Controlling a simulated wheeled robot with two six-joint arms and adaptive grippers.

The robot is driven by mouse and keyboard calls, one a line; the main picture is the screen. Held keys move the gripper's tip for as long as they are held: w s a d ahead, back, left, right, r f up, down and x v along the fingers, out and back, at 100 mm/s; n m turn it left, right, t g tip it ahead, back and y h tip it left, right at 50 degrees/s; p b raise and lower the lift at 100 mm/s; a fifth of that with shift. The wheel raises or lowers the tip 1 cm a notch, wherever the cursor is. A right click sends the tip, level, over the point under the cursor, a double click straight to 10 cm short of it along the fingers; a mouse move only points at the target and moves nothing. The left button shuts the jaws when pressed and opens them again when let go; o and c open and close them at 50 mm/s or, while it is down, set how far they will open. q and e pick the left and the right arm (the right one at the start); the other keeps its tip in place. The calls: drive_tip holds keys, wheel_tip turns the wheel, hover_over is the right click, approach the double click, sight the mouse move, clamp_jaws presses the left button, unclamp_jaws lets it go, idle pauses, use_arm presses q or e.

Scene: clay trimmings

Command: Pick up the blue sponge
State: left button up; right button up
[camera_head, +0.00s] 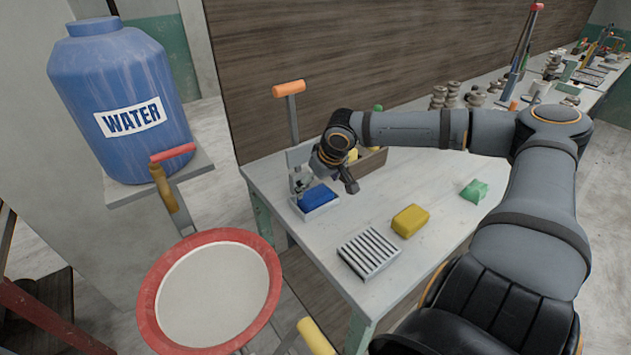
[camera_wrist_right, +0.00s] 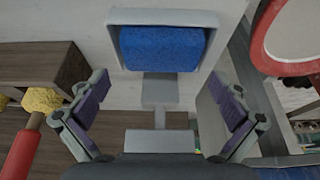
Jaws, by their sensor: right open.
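The blue sponge (camera_head: 317,197) lies in a small pale tray (camera_head: 322,211) at the left end of the table. It also shows in the right wrist view (camera_wrist_right: 162,48), top centre, with the tray wall (camera_wrist_right: 163,17) around it. My right gripper (camera_head: 325,181) hangs just above the tray, with its fingers pointing down. In the right wrist view its two fingers (camera_wrist_right: 160,112) are spread wide with nothing between them. The sponge appears ahead of them and apart from them. My left gripper is out of view.
A yellow block (camera_head: 410,221), a green block (camera_head: 474,191) and a ribbed white rack (camera_head: 369,254) lie right of the tray. A wooden box (camera_head: 372,162) stands behind my gripper. A red-rimmed round sieve (camera_head: 273,270) and a blue water barrel (camera_head: 120,75) are at left.

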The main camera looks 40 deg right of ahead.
drive_tip(key=shift+w+f+b, duration=0.15)
drive_tip(key=shift+f+b, duration=0.25)
drive_tip(key=shift+f, duration=0.2)
drive_tip(key=shift+w+f, duration=0.45)
drive_tip(key=shift+f, duration=0.15)
drive_tip(key=shift+c, duration=0.3)
drive_tip(key=c, duration=0.7)
drive_tip(key=shift+r, duration=0.1)
